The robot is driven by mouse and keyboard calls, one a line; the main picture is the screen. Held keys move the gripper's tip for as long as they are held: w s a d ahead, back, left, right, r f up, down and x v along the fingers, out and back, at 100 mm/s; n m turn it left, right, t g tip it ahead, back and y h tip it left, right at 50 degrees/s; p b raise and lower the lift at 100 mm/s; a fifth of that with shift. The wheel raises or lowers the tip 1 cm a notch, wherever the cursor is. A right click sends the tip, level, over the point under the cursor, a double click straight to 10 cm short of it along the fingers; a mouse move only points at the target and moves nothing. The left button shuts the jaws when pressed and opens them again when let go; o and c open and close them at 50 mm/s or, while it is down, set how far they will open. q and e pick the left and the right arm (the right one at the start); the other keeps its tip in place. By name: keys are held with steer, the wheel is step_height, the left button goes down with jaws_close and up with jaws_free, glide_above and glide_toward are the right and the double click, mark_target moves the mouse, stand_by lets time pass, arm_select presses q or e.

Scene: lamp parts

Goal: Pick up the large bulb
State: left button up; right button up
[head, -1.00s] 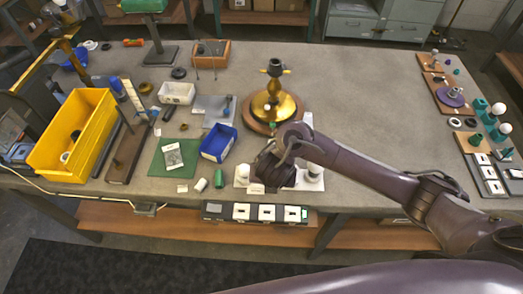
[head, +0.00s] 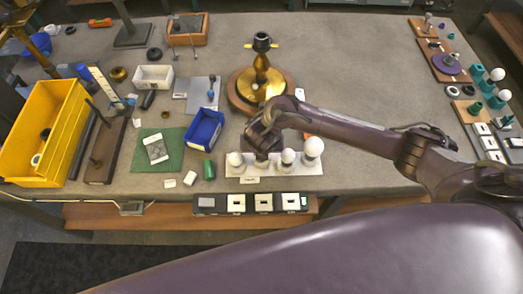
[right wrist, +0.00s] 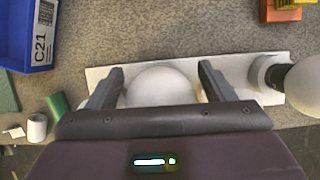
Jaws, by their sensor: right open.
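A white mount board (head: 275,171) near the table's front edge holds several white round bulbs. The largest in the head view is the right-hand bulb (head: 313,147); a smaller bulb (head: 287,155) stands beside it and another bulb (head: 235,158) is at the left end. My right gripper (head: 262,154) is over the board between these, hiding part of it. In the right wrist view the open right gripper (right wrist: 160,88) has a white globe (right wrist: 162,85) between its fingers, with gaps at both sides. Another bulb (right wrist: 305,82) stands to the right. My left gripper is not in view.
A brass lamp (head: 262,85) on a wooden base stands just behind the board. A blue bin (head: 204,130) and a green cylinder (head: 209,170) are to the left. The table's middle right is clear.

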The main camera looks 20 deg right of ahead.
steer(key=shift+f, duration=0.1)
steer(key=c, duration=0.9)
